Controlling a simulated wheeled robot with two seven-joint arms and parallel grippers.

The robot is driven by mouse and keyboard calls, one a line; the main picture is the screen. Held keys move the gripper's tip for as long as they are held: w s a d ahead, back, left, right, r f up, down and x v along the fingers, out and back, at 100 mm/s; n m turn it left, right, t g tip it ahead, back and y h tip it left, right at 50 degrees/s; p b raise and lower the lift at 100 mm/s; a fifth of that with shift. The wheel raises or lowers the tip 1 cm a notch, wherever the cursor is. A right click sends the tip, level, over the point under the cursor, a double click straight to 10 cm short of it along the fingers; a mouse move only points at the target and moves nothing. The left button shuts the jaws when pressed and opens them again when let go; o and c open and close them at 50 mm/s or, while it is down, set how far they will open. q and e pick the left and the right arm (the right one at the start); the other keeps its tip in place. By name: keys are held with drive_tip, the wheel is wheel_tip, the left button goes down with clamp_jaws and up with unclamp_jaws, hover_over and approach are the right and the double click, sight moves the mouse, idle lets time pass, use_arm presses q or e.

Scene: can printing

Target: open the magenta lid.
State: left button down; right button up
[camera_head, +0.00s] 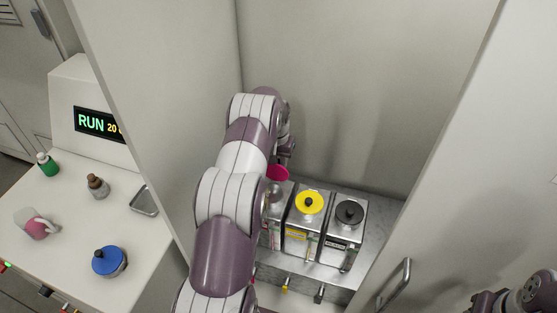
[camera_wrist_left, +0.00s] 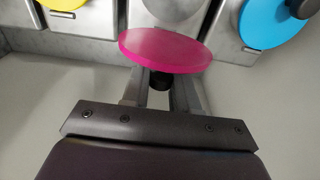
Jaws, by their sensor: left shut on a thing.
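The magenta lid (camera_wrist_left: 165,50) is off its tank and tilted, with its black knob between the fingers of my left gripper (camera_wrist_left: 160,84). In the head view the lid (camera_head: 277,173) shows just behind the tank row, below my left gripper (camera_head: 285,152). The tank's round opening (camera_wrist_left: 174,8) is uncovered in the wrist view. The open tank (camera_head: 274,200) stands left of the yellow-lidded one and is partly hidden by my left arm. Part of my right arm shows at the lower right; its jaws are unclear.
Tanks with a yellow lid (camera_head: 310,202) and a black lid (camera_head: 349,214) stand to the right. A cyan lid (camera_wrist_left: 268,22) shows in the wrist view. Cabinet walls enclose the row. A white table (camera_head: 75,205) at left holds bottles, a cup and a blue-lidded jar (camera_head: 109,261).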

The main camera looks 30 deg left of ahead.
use_arm(q)
drive_tip(key=c, duration=1)
unclamp_jaws()
drive_tip(key=shift+w+f, duration=0.1)
drive_tip(key=shift+w, duration=0.05)
drive_tip(key=r+b, duration=0.1)
drive_tip(key=r, duration=0.1)
drive_tip(key=r+b, duration=0.1)
drive_tip(key=r, duration=0.1)
drive_tip(key=r+b, duration=0.1)
drive_tip(key=r, duration=0.1)
drive_tip(key=shift+s+b, duration=0.25)
drive_tip(key=shift+b, duration=0.1)
drive_tip(key=r+p, duration=0.1)
drive_tip(key=r, duration=0.1)
drive_tip(key=r+p, duration=0.1)
drive_tip(key=r, duration=0.1)
drive_tip(key=r+p, duration=0.1)
drive_tip(key=r, duration=0.1)
drive_tip(key=shift+s+d+r, duration=0.1)
drive_tip(key=shift+s+r, duration=0.2)
